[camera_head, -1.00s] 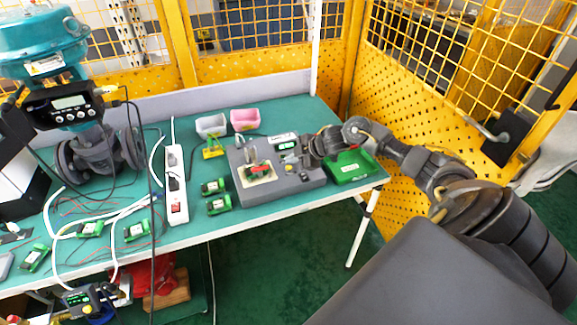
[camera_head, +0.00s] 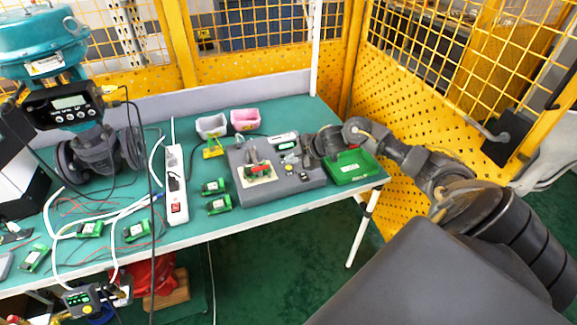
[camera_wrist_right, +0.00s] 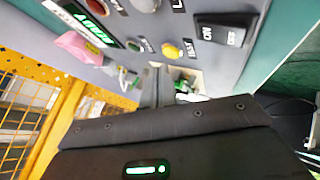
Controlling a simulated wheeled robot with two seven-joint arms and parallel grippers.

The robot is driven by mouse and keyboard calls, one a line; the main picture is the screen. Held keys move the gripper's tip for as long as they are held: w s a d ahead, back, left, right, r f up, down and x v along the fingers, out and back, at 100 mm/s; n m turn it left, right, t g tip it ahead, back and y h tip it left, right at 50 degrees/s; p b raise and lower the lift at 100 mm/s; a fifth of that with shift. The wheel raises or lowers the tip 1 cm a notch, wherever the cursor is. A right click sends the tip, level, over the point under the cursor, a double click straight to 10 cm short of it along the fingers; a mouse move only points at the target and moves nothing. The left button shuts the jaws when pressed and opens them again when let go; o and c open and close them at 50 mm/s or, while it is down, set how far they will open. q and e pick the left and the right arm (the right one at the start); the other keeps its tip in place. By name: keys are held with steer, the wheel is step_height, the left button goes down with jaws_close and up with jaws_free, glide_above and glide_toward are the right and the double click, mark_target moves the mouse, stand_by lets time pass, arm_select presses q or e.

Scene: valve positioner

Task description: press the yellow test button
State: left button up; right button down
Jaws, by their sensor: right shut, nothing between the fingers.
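The yellow test button (camera_wrist_right: 171,50) is a small round cap on the grey panel, beside a TEST label in the right wrist view. The grey test box (camera_head: 310,181) carries this panel and stands at the right part of the table. My right gripper (camera_wrist_right: 155,84) is shut and empty, with its dark fingers pointing at the panel just below the button in the wrist picture. A gap shows between fingertips and button, but its depth is hard to judge. In the head view the right gripper (camera_head: 306,160) is over the box's right side, small and dark. My left gripper is out of view.
A black ON/OFF switch (camera_wrist_right: 222,32) and a lit green display (camera_wrist_right: 88,24) flank the button. A green tray (camera_head: 349,168) lies right of the box. Green modules (camera_head: 218,205) and a white power strip (camera_head: 175,190) lie left. Yellow mesh fencing (camera_head: 420,110) stands behind.

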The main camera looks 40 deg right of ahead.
mark_target(292, 170)
stand_by(0.4)
steer(key=shift+f, duration=0.45)
steer(key=shift+f+b, duration=0.3)
steer(key=shift+f, duration=0.1)
stand_by(0.5)
steer(key=shift+r, duration=0.1)
steer(key=shift+r+p, duration=0.75)
steer(key=shift+p, duration=0.1)
step_height(292, 170, up, 5)
steer(key=p, duration=0.4)
steer(key=shift+p, duration=0.4)
steer(key=shift+f, duration=0.1)
stand_by(0.4)
